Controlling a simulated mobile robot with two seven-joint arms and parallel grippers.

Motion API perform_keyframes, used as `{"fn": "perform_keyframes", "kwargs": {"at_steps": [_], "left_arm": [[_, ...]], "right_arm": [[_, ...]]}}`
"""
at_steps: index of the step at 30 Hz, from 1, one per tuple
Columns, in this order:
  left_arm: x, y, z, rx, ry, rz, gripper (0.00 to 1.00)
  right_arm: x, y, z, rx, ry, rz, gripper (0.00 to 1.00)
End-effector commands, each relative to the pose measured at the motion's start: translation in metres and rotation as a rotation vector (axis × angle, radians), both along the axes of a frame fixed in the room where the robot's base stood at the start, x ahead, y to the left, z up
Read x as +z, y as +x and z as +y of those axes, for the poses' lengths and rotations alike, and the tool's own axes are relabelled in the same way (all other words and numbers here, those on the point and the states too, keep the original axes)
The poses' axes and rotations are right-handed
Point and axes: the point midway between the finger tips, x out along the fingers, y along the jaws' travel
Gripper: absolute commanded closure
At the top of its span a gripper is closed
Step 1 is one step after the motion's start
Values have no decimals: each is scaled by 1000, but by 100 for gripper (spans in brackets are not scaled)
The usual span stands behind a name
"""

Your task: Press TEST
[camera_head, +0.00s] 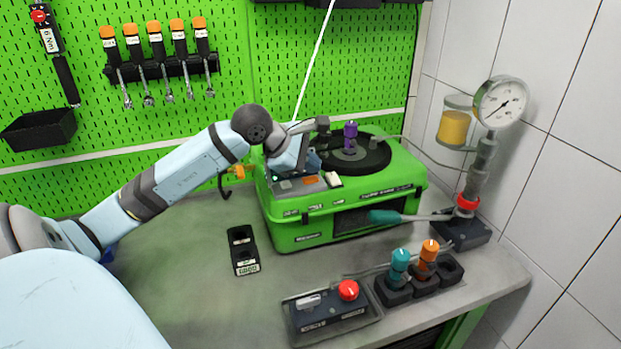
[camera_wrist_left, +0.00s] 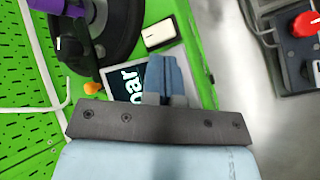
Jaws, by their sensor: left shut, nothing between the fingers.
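The green test bench unit (camera_head: 340,205) stands on the worktop against the back wall. The white switch also shows in the left wrist view (camera_wrist_left: 160,35). My left gripper (camera_head: 296,160) is over the panel's left part. Its blue fingers (camera_wrist_left: 164,62) are shut and empty, in front of a display (camera_wrist_left: 125,85) with partly covered lettering. No button marked TEST can be read in either view. Whether the fingertips touch the panel cannot be told. My right gripper is out of view.
A dark round plate with a purple knob (camera_head: 350,132) sits beside the panel. A control box with a red button (camera_head: 348,290) lies at the front. The worktop's left is mostly clear.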

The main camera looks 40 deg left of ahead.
Motion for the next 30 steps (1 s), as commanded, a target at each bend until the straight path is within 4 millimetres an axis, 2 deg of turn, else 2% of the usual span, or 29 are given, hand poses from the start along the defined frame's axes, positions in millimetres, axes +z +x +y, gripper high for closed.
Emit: {"fn": "perform_keyframes", "kwargs": {"at_steps": [24,30], "left_arm": [[0,0,0,0,0,0,100],[-5,0,0,-1,1,0,100]], "right_arm": [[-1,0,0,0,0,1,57],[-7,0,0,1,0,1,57]]}}
